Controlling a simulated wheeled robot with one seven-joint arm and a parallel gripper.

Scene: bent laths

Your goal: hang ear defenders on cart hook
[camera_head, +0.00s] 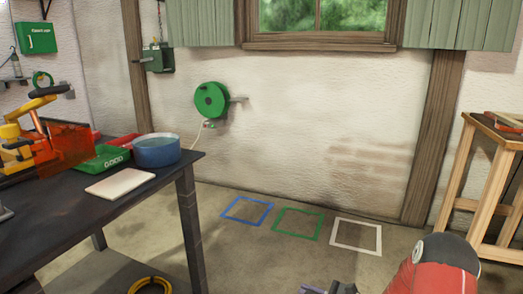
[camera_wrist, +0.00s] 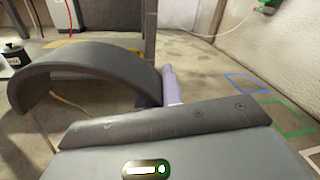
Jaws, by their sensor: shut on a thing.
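The ear defenders show in the wrist view as a wide dark grey headband (camera_wrist: 85,58) arching at the left, with a lavender part (camera_wrist: 172,85) beside its right end. My gripper (camera_wrist: 165,122) fills the lower part of that view and is shut on the ear defenders. The exact grip point is hidden behind the gripper's dark edge. In the head view only a small lavender piece (camera_head: 313,290) shows at the bottom edge, next to my red arm. I cannot make out a cart or its hook in either view.
A dark workbench (camera_head: 100,215) stands at the left, holding a blue round tub (camera_head: 157,150), a green tray (camera_head: 100,160) and a pale board (camera_head: 120,183). Blue, green and white floor squares lie ahead. A green hose reel (camera_head: 210,99) hangs on the wall. A wooden stand (camera_head: 490,190) is at right.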

